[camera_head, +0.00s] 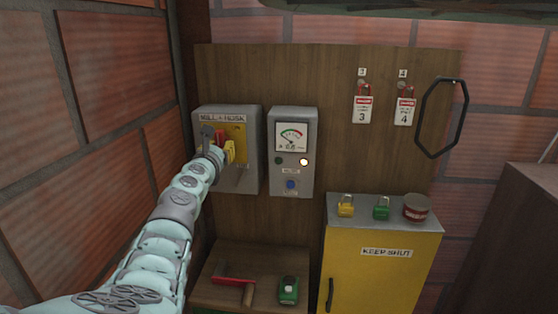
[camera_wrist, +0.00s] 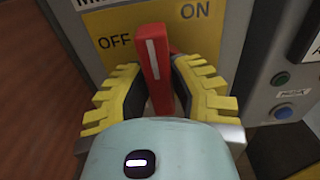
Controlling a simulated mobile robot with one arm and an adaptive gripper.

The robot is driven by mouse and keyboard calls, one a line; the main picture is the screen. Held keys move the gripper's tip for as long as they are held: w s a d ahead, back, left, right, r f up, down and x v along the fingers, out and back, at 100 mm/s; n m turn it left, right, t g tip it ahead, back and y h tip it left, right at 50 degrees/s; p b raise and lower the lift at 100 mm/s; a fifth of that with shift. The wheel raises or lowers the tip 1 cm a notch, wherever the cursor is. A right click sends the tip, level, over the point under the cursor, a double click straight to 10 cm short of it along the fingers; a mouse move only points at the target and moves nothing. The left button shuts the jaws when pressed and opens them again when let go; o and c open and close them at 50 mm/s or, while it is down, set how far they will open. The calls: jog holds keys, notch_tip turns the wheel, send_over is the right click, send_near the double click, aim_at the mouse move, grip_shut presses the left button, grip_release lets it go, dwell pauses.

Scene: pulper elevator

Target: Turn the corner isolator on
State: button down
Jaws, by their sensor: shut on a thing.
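The corner isolator (camera_head: 241,182) is a grey box on the wooden board, at the brick corner on the left, with a "MILL" label across its top. Its yellow plate (camera_wrist: 108,22) reads OFF on the left and ON at upper right in the wrist view. The red handle (camera_wrist: 153,52) has a white line and stands nearly upright there, its tip between the two words, nearer OFF. My gripper (camera_wrist: 161,72) has its yellow ribbed fingers closed on both sides of the handle. In the head view, my gripper (camera_head: 223,148) partly hides the handle and plate.
A grey meter box (camera_head: 307,118) with a lit lamp (camera_head: 303,162) and a blue button (camera_head: 291,184) stands close right of the isolator. A yellow cabinet (camera_head: 380,275) carries padlocks and a tin. The brick wall (camera_head: 115,50) is close on the left.

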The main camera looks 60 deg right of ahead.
jog(key=shift+f, duration=0.15)
dwell(0.4)
jog(key=c, duration=0.8)
grip_release()
jog(key=shift+r, duration=0.25)
jog(key=shift+s+d+r, duration=0.1)
jog(key=shift+r, duration=2.35)
jog(key=shift+s+d+r, duration=0.1)
jog(key=shift+r, duration=2.35)
jog(key=shift+a, duration=0.1)
